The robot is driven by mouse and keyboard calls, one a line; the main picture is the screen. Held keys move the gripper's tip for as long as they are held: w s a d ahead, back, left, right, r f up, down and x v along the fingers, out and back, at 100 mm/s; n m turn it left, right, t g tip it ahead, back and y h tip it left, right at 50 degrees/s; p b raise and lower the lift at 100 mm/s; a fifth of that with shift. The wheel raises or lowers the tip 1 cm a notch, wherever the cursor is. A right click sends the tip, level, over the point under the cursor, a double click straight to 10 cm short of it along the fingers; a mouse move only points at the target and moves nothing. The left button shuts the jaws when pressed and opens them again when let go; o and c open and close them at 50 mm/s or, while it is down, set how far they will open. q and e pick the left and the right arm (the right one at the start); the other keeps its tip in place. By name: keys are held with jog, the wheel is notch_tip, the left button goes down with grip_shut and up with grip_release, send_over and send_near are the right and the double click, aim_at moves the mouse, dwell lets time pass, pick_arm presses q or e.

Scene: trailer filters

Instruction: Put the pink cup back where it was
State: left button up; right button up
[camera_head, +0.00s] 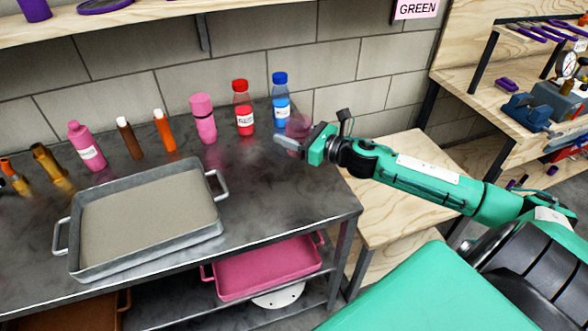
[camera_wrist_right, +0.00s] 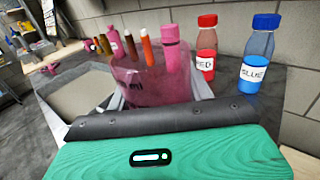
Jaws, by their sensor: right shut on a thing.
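The pink cup (camera_head: 299,124) is see-through and is held by my right gripper (camera_head: 292,142) at the right end of the dark metal table. In the right wrist view the cup (camera_wrist_right: 140,84) fills the space just beyond the gripper, with bottles showing through and behind it. The right gripper is shut on the cup. In the head view the cup overlaps the area right of the blue bottle; whether its base touches the table I cannot tell. My left gripper is out of view.
A blue bottle (camera_head: 281,98) and a red bottle (camera_head: 243,106) stand close by, left of the cup. A pink bottle (camera_head: 204,118) and several smaller bottles stand farther left. A grey tray (camera_head: 215,230) lies in front. The tabletop between tray and right edge is clear.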

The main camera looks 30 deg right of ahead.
notch_tip(320, 180, down, 12)
jog(key=shift+f, duration=0.25)
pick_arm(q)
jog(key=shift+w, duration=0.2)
pick_arm(e)
jog(key=shift+f, duration=0.1)
jog(key=shift+f, duration=0.1)
jog(key=shift+b, duration=0.3)
jog(key=o, duration=1)
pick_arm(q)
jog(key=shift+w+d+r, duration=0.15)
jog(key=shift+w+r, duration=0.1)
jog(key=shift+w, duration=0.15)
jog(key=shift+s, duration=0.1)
